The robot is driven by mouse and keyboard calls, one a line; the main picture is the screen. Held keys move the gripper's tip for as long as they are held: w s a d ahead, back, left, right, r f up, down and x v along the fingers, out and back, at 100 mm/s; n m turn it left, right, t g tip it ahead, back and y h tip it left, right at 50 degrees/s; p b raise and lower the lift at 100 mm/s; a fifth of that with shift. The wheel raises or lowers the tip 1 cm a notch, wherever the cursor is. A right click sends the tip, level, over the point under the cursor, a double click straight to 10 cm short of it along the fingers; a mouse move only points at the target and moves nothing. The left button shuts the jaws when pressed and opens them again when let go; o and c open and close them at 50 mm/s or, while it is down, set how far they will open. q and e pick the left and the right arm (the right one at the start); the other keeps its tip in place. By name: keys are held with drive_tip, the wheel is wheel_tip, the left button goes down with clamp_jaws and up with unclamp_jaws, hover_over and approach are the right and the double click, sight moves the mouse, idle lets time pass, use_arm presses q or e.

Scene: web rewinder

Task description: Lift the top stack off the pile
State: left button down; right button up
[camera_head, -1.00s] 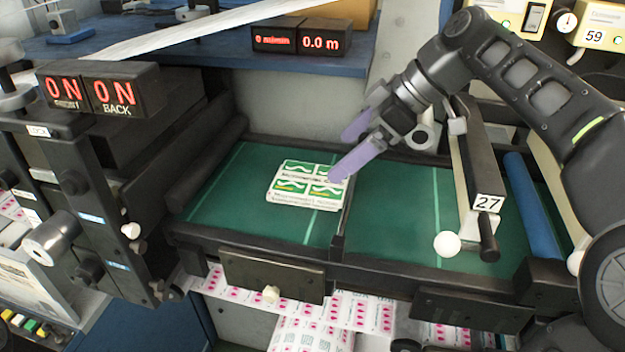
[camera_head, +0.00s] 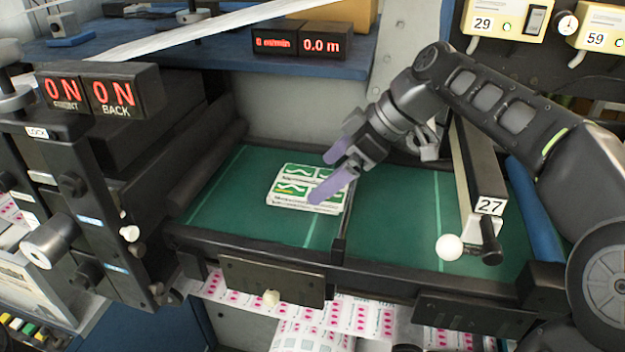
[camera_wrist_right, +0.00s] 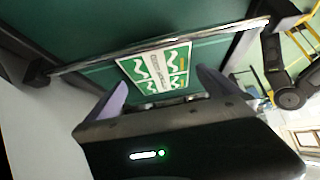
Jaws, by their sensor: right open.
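The pile (camera_head: 290,189) is a small block of white sheets with green printed panels, lying on the left part of the green bed. Separate stacks within it are hard to tell apart. My right gripper (camera_head: 322,176) is open, its two purple fingers over the right side of the pile. In the right wrist view the pile's printed top (camera_wrist_right: 156,68) shows ahead of and between the spread fingers (camera_wrist_right: 160,85). Whether the fingers touch the pile cannot be told. My left gripper is not in view.
The green bed (camera_head: 215,205) is clear around the pile. A dark divider (camera_head: 341,225) crosses just right of it. A bar marked 27 with a white ball knob (camera_head: 449,247) stands further right. Black ON displays (camera_head: 98,92) stand at left.

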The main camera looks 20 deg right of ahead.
drive_tip(key=shift+x, duration=1)
drive_tip(key=shift+c, duration=0.6)
drive_tip(key=c, duration=1.3)
drive_tip(key=shift+r, duration=0.1)
drive_tip(key=shift+s+a+r+b, duration=0.15)
drive_tip(key=shift+r+b, duration=0.1)
drive_tip(key=shift+b, duration=0.25)
drive_tip(key=r, duration=0.4)
drive_tip(key=r+b, duration=0.1)
drive_tip(key=r, duration=0.1)
drive_tip(key=shift+s+a+r, duration=0.15)
drive_tip(key=shift+s+a, duration=0.05)
drive_tip(key=shift+s, duration=0.05)
drive_tip(key=s+a+b, duration=0.1)
drive_tip(key=s+a, duration=0.2)
drive_tip(key=s, duration=0.2)
drive_tip(key=s+a+b, duration=0.1)
drive_tip(key=s+a, duration=0.3)
drive_tip(key=s, duration=0.1)
drive_tip(key=s+a+b, duration=0.1)
drive_tip(key=s+a, duration=0.3)
drive_tip(key=s, duration=0.1)
drive_tip(key=shift+s, duration=0.2)
